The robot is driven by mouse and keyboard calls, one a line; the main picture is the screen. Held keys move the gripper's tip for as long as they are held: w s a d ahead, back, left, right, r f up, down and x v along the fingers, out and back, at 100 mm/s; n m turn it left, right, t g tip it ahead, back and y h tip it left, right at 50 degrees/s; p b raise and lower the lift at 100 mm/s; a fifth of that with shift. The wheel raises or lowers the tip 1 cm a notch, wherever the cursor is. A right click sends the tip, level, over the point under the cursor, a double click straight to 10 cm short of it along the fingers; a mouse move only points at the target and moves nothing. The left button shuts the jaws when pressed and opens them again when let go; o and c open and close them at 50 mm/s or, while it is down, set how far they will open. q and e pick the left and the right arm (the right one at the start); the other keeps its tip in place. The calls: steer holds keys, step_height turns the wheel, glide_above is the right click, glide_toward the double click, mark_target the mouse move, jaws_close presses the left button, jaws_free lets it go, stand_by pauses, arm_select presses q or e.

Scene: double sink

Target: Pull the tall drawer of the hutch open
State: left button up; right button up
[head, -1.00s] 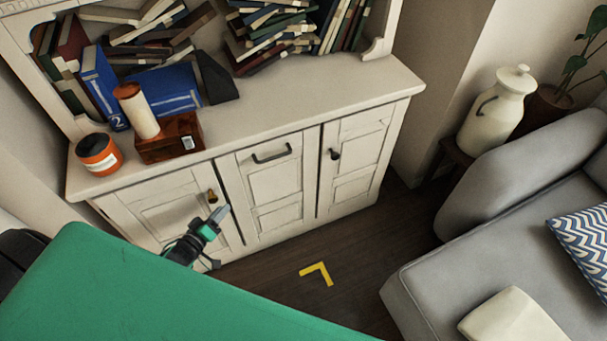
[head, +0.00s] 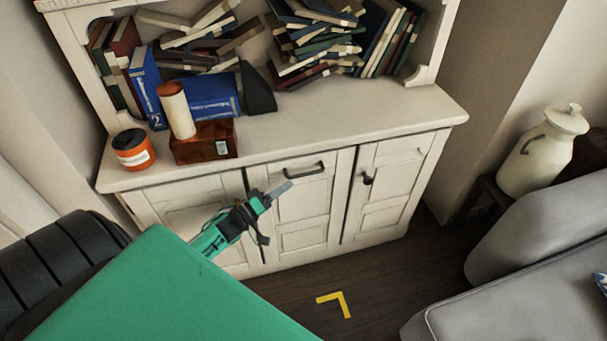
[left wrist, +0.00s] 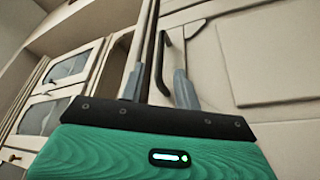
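The hutch (head: 290,130) is cream white. Its tall drawer (head: 303,205) is the middle front panel, between two doors, and looks shut. A dark bar handle (head: 304,172) is mounted near the drawer's top. My left gripper (head: 280,189) is in front of the drawer, just below and left of the handle. In the left wrist view the gripper (left wrist: 159,80) is open, with its grey fingers apart. The dark handle (left wrist: 165,58) appears between them, farther ahead; contact cannot be told. My right gripper is not in view.
An orange jar (head: 134,149), a brown box (head: 204,142) and books (head: 315,40) stand on the hutch. A grey sofa (head: 520,280) is at the right, near a white jug (head: 543,150). A yellow floor mark (head: 334,303) lies on open floor before the hutch.

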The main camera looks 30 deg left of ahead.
mark_target(303, 175)
arm_select(q)
steer(key=x, duration=0.7)
steer(key=shift+w, duration=0.1)
steer(key=shift+c, duration=0.2)
jaws_close()
